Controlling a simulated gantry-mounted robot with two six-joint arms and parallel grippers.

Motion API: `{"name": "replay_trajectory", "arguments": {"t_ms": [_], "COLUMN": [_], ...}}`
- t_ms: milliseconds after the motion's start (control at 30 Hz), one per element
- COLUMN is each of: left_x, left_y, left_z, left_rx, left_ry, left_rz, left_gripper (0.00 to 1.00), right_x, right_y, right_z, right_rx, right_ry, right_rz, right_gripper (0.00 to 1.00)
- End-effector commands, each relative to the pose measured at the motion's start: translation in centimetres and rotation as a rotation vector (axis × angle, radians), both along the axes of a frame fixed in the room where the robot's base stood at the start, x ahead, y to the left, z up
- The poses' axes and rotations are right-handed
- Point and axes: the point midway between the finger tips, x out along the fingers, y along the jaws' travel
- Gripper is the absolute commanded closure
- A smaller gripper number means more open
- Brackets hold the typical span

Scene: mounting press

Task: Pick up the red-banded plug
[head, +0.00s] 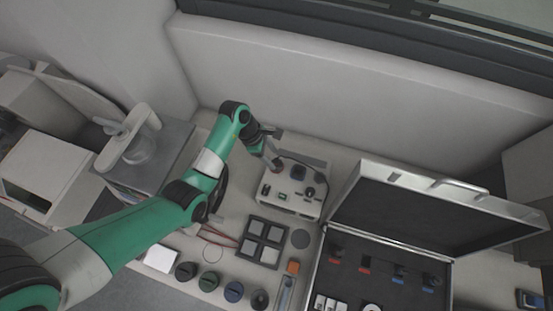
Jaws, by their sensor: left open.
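My left gripper (268,152) is open and reaches down at the left back corner of the white press unit (290,198). A small part with a reddish band (277,165), which looks like the red-banded plug, is just below the fingertips on top of the unit. It is small and partly hidden by the gripper, and I cannot tell whether the fingers are around it or touching it. My right gripper is not in view.
An open case (395,255) with small red and blue parts stands at the right, its lid raised. A dark four-square tray (262,241) lies in front of the unit.

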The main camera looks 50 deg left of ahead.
Motion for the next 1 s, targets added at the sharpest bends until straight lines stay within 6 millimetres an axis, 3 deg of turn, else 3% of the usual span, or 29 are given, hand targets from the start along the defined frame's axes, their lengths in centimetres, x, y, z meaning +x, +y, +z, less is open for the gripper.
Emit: {"name": "replay_trajectory", "arguments": {"t_ms": [133, 400, 733, 1000], "left_x": [0.6, 0.7, 0.7, 0.7], "left_y": [-0.7, -0.8, -0.8, -0.8], "left_z": [-2.3, -2.6, -2.6, -2.6], "left_rx": [-0.001, 0.001, 0.001, 0.001], "left_ry": [0.001, -0.001, -0.001, -0.001], "left_rz": [-0.003, -0.001, -0.001, -0.001], "left_gripper": [0.39, 0.39, 0.98, 1.0], "right_x": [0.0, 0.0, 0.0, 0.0], "right_y": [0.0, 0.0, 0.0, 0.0], "right_z": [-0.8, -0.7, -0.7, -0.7], "right_rx": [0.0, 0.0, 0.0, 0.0], "right_ry": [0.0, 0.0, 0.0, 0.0], "right_rz": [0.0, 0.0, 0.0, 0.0], "right_gripper": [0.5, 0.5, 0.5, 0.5]}}
